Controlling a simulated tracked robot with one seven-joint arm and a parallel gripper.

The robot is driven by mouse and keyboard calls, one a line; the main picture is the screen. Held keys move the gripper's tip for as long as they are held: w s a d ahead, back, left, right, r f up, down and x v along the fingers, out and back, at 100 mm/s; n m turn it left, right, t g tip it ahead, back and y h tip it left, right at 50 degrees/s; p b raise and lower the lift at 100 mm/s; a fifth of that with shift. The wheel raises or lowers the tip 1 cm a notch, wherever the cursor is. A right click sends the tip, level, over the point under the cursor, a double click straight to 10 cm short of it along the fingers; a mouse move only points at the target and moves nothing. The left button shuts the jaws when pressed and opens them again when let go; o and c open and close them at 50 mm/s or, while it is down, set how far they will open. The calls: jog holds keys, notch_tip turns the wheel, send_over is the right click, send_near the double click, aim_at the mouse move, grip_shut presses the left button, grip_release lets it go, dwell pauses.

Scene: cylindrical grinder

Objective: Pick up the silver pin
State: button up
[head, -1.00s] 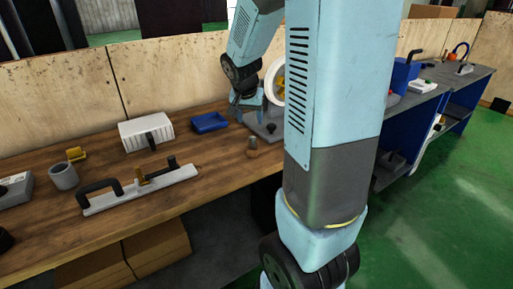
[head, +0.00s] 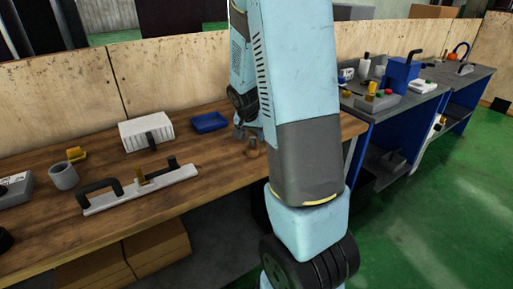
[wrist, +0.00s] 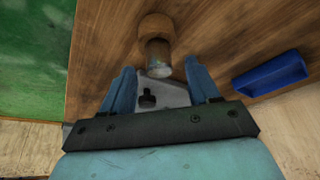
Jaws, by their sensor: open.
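The silver pin stands on the wooden bench; in the wrist view its grey shaft (wrist: 158,55) rises from a wider brown base (wrist: 155,26). In the head view only its small brownish part (head: 252,153) shows beside my arm. My gripper (wrist: 160,66) is open and empty, with its two blue fingers on either side of the pin's grey end in the wrist view. I cannot tell how deep the pin sits between them. In the head view my gripper (head: 243,134) is low over the bench, close to the pin and partly hidden by my arm.
A blue tray (head: 209,122) lies nearby and also shows in the wrist view (wrist: 270,75). A grey plate with a black knob (wrist: 147,97) shows behind the fingers. A white slotted block (head: 147,131) and a long handled bar (head: 140,190) are left. The bench's right edge is close.

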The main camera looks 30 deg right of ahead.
jog(key=shift+x, duration=1.25)
jog(key=shift+c, duration=0.3)
grip_shut()
